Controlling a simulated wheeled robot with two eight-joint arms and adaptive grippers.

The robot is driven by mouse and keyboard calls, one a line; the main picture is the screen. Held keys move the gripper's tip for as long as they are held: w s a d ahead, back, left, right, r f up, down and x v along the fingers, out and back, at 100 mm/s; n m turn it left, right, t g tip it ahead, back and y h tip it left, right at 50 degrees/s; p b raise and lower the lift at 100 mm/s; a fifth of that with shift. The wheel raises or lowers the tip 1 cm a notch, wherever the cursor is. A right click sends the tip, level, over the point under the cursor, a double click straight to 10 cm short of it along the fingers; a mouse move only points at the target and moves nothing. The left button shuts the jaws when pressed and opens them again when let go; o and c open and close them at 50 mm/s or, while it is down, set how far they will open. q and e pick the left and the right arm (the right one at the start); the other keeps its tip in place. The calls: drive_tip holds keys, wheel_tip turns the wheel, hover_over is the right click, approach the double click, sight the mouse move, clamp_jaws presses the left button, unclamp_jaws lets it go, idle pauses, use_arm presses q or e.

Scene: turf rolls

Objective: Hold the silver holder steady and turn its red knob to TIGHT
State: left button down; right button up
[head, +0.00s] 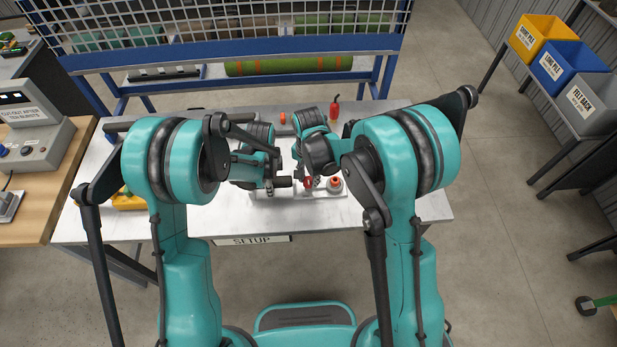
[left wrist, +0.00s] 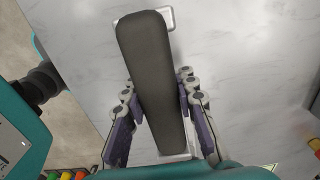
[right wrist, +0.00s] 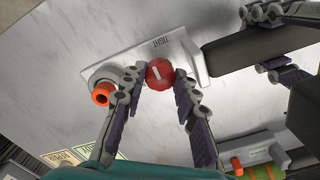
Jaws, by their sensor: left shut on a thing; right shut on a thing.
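The silver holder (right wrist: 188,45) lies on the white table with a dark grey elongated body (left wrist: 152,75) on it. My left gripper (left wrist: 160,100) is shut around this dark body, one finger on each side. The red knob (right wrist: 160,74) is round with a short white mark and sits on the silver plate beside the printed word TIGHT. My right gripper (right wrist: 161,88) is shut on the red knob, its fingertips on either side. I cannot tell whether the mark lines up with TIGHT. In the head view, my arms and grippers partly hide the holder (head: 322,193).
An orange-capped round piece (right wrist: 102,94) stands at the plate's end, close to a right finger. A red bottle-like object (head: 334,107) stands at the table's back. A control box (head: 35,125) is on the left bench. The table's right part is clear.

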sight(308, 180)
drive_tip(key=shift+m, duration=0.4)
drive_tip(key=o, duration=1.2)
drive_tip(key=shift+c, duration=0.2)
wheel_tip(308, 180, up, 12)
use_arm(q)
drive_tip(key=c, duration=1.1)
unclamp_jaws()
